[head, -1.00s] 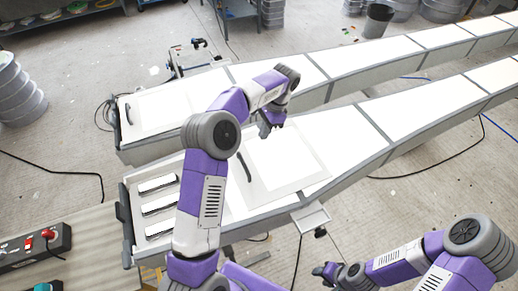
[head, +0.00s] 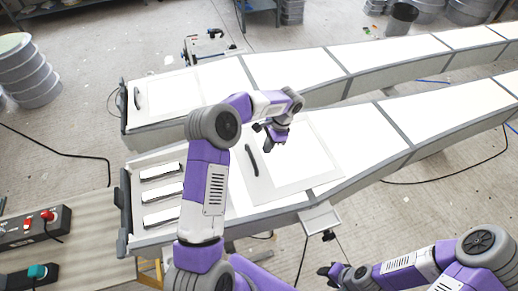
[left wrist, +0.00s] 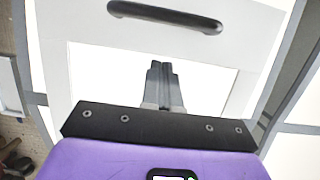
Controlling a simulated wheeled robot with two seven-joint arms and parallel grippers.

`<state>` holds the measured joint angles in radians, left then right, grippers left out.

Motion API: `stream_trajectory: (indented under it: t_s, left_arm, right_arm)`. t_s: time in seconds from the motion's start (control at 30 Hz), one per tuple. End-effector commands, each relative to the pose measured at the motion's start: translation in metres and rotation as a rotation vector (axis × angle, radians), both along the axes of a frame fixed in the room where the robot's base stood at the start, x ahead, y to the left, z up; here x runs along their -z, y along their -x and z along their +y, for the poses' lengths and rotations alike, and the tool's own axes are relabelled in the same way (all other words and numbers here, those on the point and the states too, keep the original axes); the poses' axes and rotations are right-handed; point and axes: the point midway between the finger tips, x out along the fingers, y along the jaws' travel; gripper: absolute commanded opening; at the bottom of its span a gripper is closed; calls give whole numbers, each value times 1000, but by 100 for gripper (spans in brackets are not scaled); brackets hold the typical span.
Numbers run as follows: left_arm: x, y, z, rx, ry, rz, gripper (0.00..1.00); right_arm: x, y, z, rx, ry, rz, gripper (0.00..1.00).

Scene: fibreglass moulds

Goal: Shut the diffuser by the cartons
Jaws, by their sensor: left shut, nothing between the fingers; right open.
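On the near long table, a white framed diffuser panel (head: 303,183) with a dark curved handle (head: 252,161) lies to the right of an open bay. Several white bars show in the bay (head: 163,191). My left gripper (head: 274,139) is shut and empty, over the panel just right of the handle. In the left wrist view the handle (left wrist: 165,16) crosses the top, ahead of the shut fingertips (left wrist: 159,68); the gap between them and the panel is hard to judge. My right gripper (head: 334,272) is open and empty at the bottom. I cannot make out any cartons.
A second long table (head: 300,75) runs behind, its own handled panel (head: 165,92) at its left end. A bench with a red-button box (head: 35,225) stands at lower left. A small tray (head: 320,218) juts from the near table's front edge. Cables cross the floor.

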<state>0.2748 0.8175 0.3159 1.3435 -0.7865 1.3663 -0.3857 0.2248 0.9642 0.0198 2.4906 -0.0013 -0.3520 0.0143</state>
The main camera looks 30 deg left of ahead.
Motion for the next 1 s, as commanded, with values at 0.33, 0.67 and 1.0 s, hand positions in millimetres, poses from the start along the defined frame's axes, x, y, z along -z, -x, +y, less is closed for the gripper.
stream_trajectory:
  t_s: [0.33,0.67,1.0]
  left_arm:
    - [2,25,23,-3,-2,-4,0]
    - [2,26,23,-3,-2,-5,0]
    - [2,36,39,-1,-5,-3,0]
  right_arm:
    - [-4,0,0,0,0,0,43]
    - [-3,0,0,0,0,0,43]
    - [-4,0,0,0,0,0,43]
